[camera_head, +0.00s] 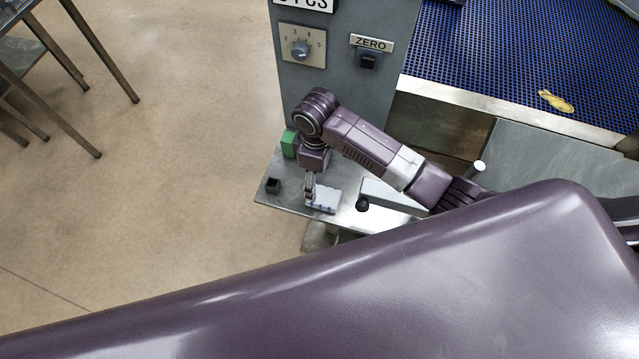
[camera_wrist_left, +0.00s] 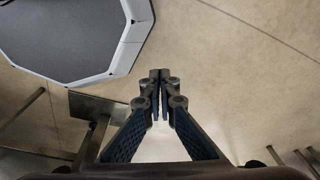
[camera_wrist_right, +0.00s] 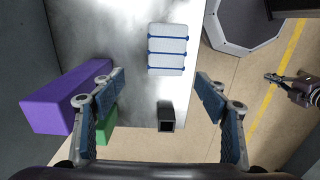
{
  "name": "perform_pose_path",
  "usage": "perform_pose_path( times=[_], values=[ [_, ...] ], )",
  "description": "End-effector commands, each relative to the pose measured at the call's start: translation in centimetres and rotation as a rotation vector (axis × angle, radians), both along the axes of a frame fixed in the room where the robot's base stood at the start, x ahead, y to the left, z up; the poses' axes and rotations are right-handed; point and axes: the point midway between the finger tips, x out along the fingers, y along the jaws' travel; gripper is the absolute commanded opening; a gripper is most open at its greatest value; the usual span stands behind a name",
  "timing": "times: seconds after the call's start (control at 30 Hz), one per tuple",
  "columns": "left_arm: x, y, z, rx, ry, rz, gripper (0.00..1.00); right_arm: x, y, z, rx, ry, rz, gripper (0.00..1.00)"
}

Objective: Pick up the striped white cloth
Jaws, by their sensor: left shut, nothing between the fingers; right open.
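The striped white cloth (camera_wrist_right: 167,62) lies flat on a metal shelf, white with blue stripes across it, in the right wrist view. In the head view the cloth (camera_head: 327,199) is partly covered by my right gripper (camera_head: 310,194). In the right wrist view my right gripper (camera_wrist_right: 157,88) is open and empty, its fingers spread wide, with the cloth ahead between their lines. I cannot tell its exact height above the cloth. My left gripper (camera_wrist_left: 159,76) is shut and empty over bare floor in the left wrist view. It does not show in the head view.
On the shelf (camera_head: 288,201) stand a small black open box (camera_head: 272,185), a green block (camera_head: 289,144) and a pale long box (camera_head: 392,195) with a black knob. A purple block (camera_wrist_right: 62,101) shows at the left in the right wrist view. A grey control panel (camera_head: 345,75) rises behind.

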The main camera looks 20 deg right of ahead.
Motion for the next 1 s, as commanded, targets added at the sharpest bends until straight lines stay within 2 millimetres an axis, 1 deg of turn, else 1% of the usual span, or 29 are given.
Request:
perform_pose_path(
  times=[0.07, 0.17, 0.23, 0.3, 0.37, 0.47, 0.63, 0.7, 0.73, 0.83, 1.0],
  values=[
    [-0.9, -0.3, 0.1, -0.003, 0.011, 0.001, 0.0, -0.3, 0.0, -1.0, -0.001, 0.006, 0.001, 0.67],
    [-3.3, -0.5, 0.2, -0.004, 0.044, 0.0, 0.0, -0.3, -0.1, -2.0, -0.001, 0.004, 0.0, 0.67],
    [-5.2, -0.6, 0.6, -0.004, 0.07, -0.002, 0.0, -0.5, -0.4, -2.7, -0.001, 0.004, -0.001, 0.67],
    [-6.7, -0.6, 1.0, -0.003, 0.092, -0.004, 0.0, -0.9, -0.7, -3.8, -0.001, 0.006, -0.002, 0.67],
    [-7.3, -0.5, 1.3, -0.003, 0.099, -0.004, 0.0, -1.1, -0.9, -4.7, 0.0, 0.005, -0.001, 0.67],
    [-6.8, -0.6, 1.1, -0.003, 0.093, -0.005, 0.0, -0.9, -0.8, -6.0, 0.001, 0.001, -0.001, 0.67],
    [-3.4, -0.8, 1.4, -0.007, 0.046, -0.005, 0.0, -0.9, -0.8, -6.9, 0.0, -0.001, 0.0, 0.67],
    [-2.4, -0.8, 1.4, -0.008, 0.03, -0.004, 0.0, -0.9, -0.8, -6.9, 0.0, -0.001, 0.0, 0.67],
    [-2.2, -0.8, 1.4, -0.009, 0.027, -0.004, 0.0, -0.9, -0.8, -6.9, 0.0, -0.001, 0.0, 0.67],
    [-2.2, -0.7, 1.4, -0.007, 0.028, -0.003, 0.0, -0.9, -0.8, -6.9, 0.0, -0.001, 0.0, 0.67],
    [-3.6, -0.4, 1.3, -0.002, 0.049, -0.002, 0.0, -0.9, -0.8, -6.9, 0.001, -0.001, -0.001, 0.49]
  ],
)
